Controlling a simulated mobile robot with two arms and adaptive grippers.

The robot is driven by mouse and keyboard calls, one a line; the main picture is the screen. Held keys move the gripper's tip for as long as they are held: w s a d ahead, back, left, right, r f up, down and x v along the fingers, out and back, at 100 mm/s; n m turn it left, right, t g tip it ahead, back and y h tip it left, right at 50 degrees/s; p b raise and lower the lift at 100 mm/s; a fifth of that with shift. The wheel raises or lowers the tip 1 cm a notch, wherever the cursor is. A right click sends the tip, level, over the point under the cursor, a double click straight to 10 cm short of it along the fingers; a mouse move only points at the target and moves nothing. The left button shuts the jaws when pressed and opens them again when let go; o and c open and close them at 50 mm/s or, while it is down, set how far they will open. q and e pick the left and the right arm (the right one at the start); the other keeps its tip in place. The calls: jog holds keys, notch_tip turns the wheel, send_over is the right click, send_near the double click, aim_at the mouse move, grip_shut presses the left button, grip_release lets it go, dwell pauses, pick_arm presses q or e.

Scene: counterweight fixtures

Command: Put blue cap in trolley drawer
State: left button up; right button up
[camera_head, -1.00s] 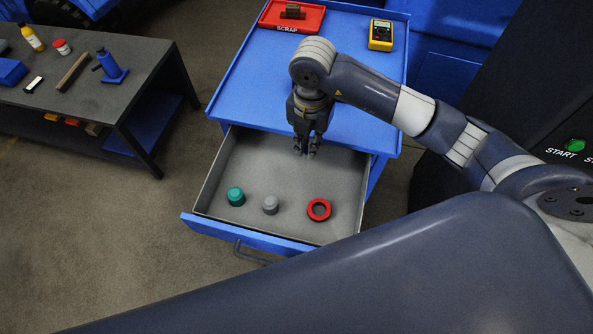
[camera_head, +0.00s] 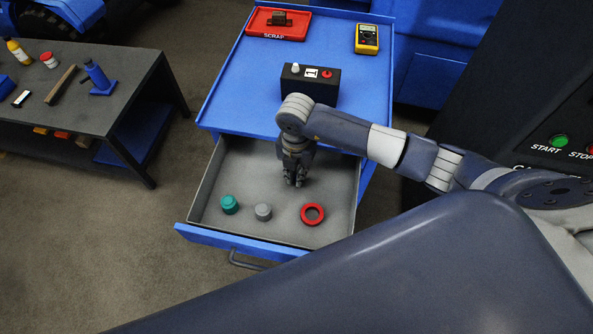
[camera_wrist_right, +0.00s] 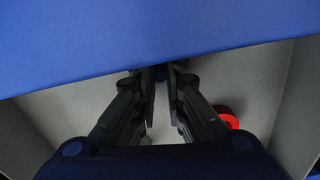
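The trolley drawer (camera_head: 335,228) is pulled open, with its grey inside showing. My right gripper (camera_head: 293,184) points down into the back half of the drawer. In the right wrist view my right gripper (camera_wrist_right: 160,75) has its fingertips around a small dark blue thing, the blue cap (camera_wrist_right: 160,74), mostly hidden by the fingers. In the head view the cap cannot be made out. Whether it touches the drawer floor, I cannot tell. My left gripper is not in view.
A teal cap (camera_head: 229,205), a grey cap (camera_head: 263,212) and a red ring (camera_head: 312,214) are in the drawer's front half. On the trolley top (camera_head: 235,100) are a black button box (camera_head: 318,92), a red scrap tray (camera_head: 262,33) and a yellow meter (camera_head: 367,39). A workbench (camera_head: 120,75) stands left.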

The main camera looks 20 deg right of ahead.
jog(key=shift+f, duration=0.2)
jog(key=o, duration=0.5)
jog(key=shift+c, duration=0.2)
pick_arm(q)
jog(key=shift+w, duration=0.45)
pick_arm(e)
jog(key=shift+o, duration=0.7)
jog(key=shift+r, duration=0.5)
pick_arm(q)
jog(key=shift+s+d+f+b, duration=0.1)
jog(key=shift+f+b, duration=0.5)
jog(key=shift+b, duration=0.05)
pick_arm(e)
notch_tip(320, 180, up, 12)
jog(key=shift+f, duration=0.25)
